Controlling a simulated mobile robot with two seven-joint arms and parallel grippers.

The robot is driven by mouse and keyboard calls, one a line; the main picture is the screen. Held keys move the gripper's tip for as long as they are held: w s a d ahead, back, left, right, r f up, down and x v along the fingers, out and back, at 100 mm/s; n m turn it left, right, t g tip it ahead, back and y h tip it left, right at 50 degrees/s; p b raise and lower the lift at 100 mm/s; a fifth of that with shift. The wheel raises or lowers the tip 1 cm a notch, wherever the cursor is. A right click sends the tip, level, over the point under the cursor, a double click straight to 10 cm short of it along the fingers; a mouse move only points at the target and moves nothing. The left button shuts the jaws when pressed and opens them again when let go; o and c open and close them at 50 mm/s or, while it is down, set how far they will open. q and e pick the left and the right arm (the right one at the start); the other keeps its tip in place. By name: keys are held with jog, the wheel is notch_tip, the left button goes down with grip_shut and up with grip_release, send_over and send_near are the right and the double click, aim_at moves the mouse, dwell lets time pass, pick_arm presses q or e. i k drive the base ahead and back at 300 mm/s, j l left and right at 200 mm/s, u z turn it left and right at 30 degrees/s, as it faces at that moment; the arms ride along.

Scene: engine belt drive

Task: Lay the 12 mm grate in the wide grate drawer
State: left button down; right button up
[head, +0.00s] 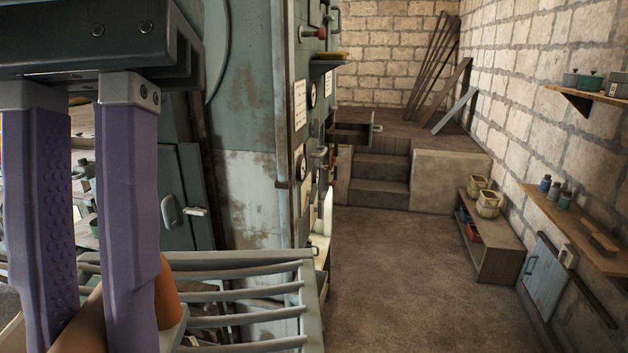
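My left gripper (85,215), with two purple fingers, is large and close at the left of the head view. My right gripper is not in view.
The green machine (258,105), with gauges and levers, fills the left middle. Stone steps (378,180) rise to a wooden platform at the back. A low shelf (492,240) with pots and a wall shelf (580,230) stand at the right. The floor (420,280) between is clear.

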aim_at(336, 132)
jog(key=i+l+z, duration=0.35)
jog(key=i, duration=0.15)
jog(key=i+z, duration=0.35)
jog(key=i, duration=0.15)
jog(key=i+z, duration=0.35)
jog(key=i, duration=1.9)
jog(key=i+u, duration=0.2)
jog(key=i, duration=0.35)
jog(key=i+l+u, duration=0.2)
jog(key=i, duration=0.3)
jog(key=i+l+u, duration=0.1)
jog(key=i+u, duration=0.15)
jog(key=i, duration=0.25)
jog(key=i+u, duration=0.45)
jog(key=i+l+u, duration=0.2)
jog(key=u, duration=0.25)
jog(key=i+l+u, duration=0.65)
jog(key=u, duration=0.2)
jog(key=i+l+u, duration=0.3)
jog(key=l+u, duration=0.15)
jog(key=i+l+u, duration=0.2)
jog(key=l, duration=0.2)
jog(key=k+j, duration=0.1)
jog(key=j, duration=0.75)
jog(key=k+j, duration=0.15)
jog(key=j, duration=0.25)
